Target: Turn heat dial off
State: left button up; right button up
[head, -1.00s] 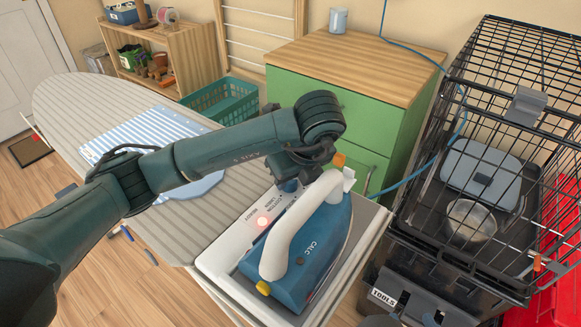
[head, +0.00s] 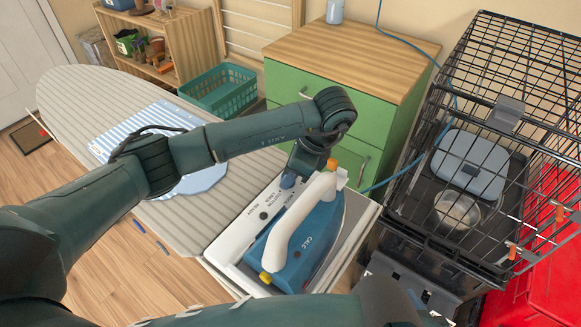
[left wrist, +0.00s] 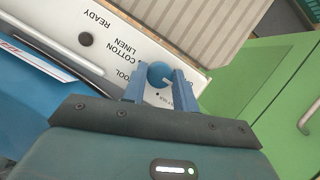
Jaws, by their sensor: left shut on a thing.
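The blue heat dial (left wrist: 160,74) sits on the white panel of the iron's base (head: 238,232), beside printed labels such as COTTON and LINEN. My left gripper (left wrist: 158,82) has its two blue fingers closed around the dial, one on each side. In the head view my left gripper (head: 300,172) reaches down to the panel's far end, and the dial (head: 288,180) shows partly beside it. The light (left wrist: 86,39) near READY is dark. The dial's pale mark shows, but I cannot tell which setting it points to. My right gripper is out of view.
The blue and white iron (head: 310,235) rests on the base, close to my left gripper. The ironing board (head: 85,105) with a striped cloth lies left. A green cabinet (head: 320,90) stands behind, and a black wire crate (head: 490,110) stands right.

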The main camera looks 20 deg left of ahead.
pick_arm(q)
jog(key=shift+n, duration=0.3)
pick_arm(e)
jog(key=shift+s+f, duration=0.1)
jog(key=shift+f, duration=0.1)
pick_arm(q)
jog(key=o, duration=1)
jog(key=shift+c, duration=0.2)
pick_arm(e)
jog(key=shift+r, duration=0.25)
pick_arm(q)
jog(key=p+v, duration=0.3)
jog(key=v, duration=1)
jog(key=shift+w, duration=0.15)
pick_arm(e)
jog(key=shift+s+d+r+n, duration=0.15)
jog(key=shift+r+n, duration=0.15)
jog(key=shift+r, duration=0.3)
